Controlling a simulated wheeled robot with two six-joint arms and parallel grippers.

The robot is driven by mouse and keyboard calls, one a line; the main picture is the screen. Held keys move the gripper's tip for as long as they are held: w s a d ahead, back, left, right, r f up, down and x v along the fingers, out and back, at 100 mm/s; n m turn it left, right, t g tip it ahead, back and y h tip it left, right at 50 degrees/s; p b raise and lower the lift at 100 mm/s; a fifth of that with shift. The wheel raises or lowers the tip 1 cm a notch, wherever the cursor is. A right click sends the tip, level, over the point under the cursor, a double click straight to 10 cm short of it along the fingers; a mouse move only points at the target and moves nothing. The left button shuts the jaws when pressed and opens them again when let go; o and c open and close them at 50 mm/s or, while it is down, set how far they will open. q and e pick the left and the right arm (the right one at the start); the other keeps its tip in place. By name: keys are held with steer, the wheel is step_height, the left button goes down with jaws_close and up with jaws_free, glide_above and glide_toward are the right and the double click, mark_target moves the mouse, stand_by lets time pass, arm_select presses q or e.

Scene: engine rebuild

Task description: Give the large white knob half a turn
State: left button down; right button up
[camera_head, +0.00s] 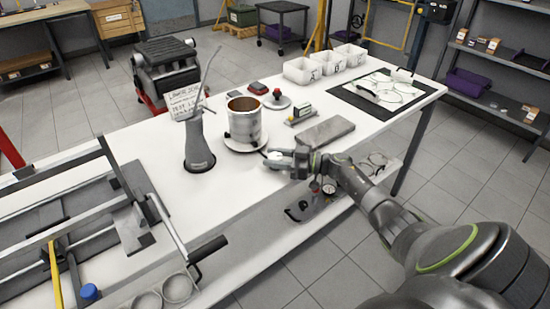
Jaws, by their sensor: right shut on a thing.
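My right arm reaches in from the right across the front of the white workbench (252,206). My right gripper (276,158) is low near the bench's front edge, just in front of the metal cylinder. It is shut on the large white knob (275,156), which shows as a small pale patch between the fingers. The fingers hide most of the knob, so I cannot tell its turn angle. My left gripper is not in view.
A metal cylinder (244,121) stands on a round white base behind the gripper. A grey oil can (198,148) with a long spout is left of it. A grey block (325,131) lies to the right. White bins (300,71) and a black mat (357,96) are farther back.

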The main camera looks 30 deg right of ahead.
steer(key=o, duration=1)
steer(key=shift+s, duration=0.1)
steer(key=shift+b+v, duration=1.1)
steer(key=shift+v, duration=7.55)
